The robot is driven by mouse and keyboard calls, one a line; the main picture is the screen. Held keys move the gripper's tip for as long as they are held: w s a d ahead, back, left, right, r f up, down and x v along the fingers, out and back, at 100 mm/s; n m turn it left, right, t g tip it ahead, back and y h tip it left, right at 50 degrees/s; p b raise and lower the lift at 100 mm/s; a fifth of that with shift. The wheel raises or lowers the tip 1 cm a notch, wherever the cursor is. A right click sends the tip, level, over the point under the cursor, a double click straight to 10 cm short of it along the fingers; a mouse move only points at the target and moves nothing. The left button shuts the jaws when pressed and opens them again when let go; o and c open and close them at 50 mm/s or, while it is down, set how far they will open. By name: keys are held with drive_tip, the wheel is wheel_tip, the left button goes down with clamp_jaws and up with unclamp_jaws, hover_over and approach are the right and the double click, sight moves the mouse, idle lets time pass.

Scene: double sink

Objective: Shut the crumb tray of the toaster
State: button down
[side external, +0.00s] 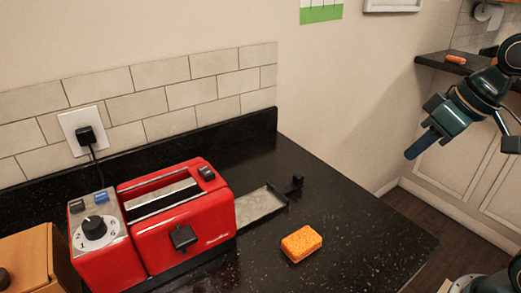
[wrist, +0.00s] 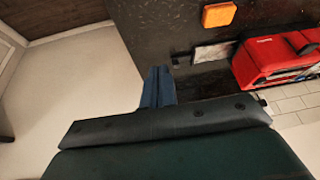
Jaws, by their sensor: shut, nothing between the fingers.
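A red toaster (side external: 186,235) stands on the black counter at the left in the side view; part of it shows at the right of the wrist view (wrist: 268,62). Its grey crumb tray (side external: 258,206) is pulled out from the toaster's right end, with a small black knob (side external: 294,184) at the tray's outer end. The tray shows as a pale patch in the wrist view (wrist: 212,53). My gripper (side external: 421,145) is shut and empty, in the air to the right of the counter, well apart from the tray. Its blue fingers (wrist: 158,86) are together in the wrist view.
An orange sponge (side external: 301,243) lies on the counter in front of the tray; it also shows in the wrist view (wrist: 219,14). A cord runs from the toaster to a wall outlet (side external: 85,130). A cardboard box (side external: 30,262) stands at the left. The counter right of the tray is clear.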

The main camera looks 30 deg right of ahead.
drive_tip(key=w+d+f+y, duration=0.2)
drive_tip(key=w+f, duration=0.3)
drive_tip(key=w, duration=0.4)
drive_tip(key=w+d+f+y, duration=0.2)
drive_tip(key=w+d+f, duration=0.3)
drive_tip(key=w, duration=0.5)
drive_tip(key=shift+g+y, duration=0.3)
drive_tip(key=shift+y, duration=0.1)
drive_tip(key=shift+a+f, duration=0.1)
drive_tip(key=x, duration=0.9)
drive_tip(key=shift+a+f, duration=0.1)
drive_tip(key=shift+w+a+f+n, duration=0.1)
drive_tip(key=shift+a+n, duration=0.05)
drive_tip(key=shift+a, duration=0.35)
drive_tip(key=shift+w+a+f+n, duration=0.1)
drive_tip(key=shift+a+n, duration=0.05)
drive_tip(key=shift+a, duration=1.45)
drive_tip(key=shift+a, duration=0.15)
approach(246, 206)
drive_tip(key=x, duration=0.4)
drive_tip(key=shift+f, duration=0.1)
